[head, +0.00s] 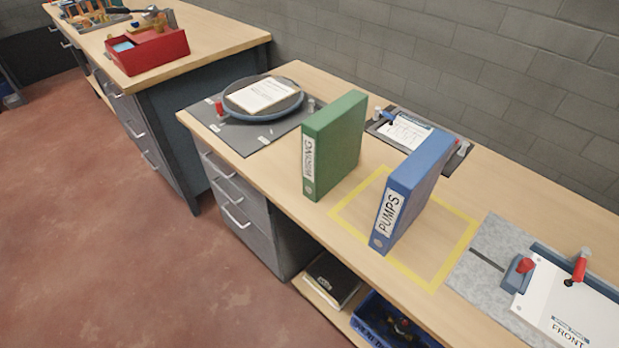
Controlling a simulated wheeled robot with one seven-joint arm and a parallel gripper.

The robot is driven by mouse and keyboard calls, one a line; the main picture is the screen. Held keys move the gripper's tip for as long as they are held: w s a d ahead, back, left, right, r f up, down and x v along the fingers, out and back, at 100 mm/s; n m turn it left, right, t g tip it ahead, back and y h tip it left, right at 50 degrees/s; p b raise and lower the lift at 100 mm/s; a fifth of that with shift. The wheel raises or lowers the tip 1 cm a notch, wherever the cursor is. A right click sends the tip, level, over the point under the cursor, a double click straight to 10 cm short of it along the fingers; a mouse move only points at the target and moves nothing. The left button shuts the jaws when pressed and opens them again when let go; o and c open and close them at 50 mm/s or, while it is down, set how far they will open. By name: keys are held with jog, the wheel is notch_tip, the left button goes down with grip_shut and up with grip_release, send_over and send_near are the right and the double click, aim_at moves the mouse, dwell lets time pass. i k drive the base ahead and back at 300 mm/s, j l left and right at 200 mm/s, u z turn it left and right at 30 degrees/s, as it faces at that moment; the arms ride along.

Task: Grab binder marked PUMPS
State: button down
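The blue binder marked PUMPS (412,190) stands upright on the wooden bench (290,172). Its labelled spine faces the front edge, and its base stands partly inside a yellow taped square (446,274). A green binder (335,146) stands upright to its left, with a clear gap between them; its spine label looks like WIRING. My gripper does not show in the head view, so its place and state are unseen.
A clipboard (405,132) lies behind the binders. A round blue dish with papers (262,97) sits on a dark mat at left. A white FRONT panel with red-handled clamps (570,308) lies at right. A red box (148,52) stands on the far bench. Floor in front is clear.

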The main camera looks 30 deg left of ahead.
aim_at(408, 190)
jog(key=u, duration=0.55)
jog(key=i+j, duration=0.15)
jog(key=j, duration=0.15)
jog(key=i+j+u, duration=0.1)
jog(key=j, duration=0.2)
jog(key=i+j, duration=0.15)
jog(key=j, duration=0.15)
jog(key=u, duration=0.05)
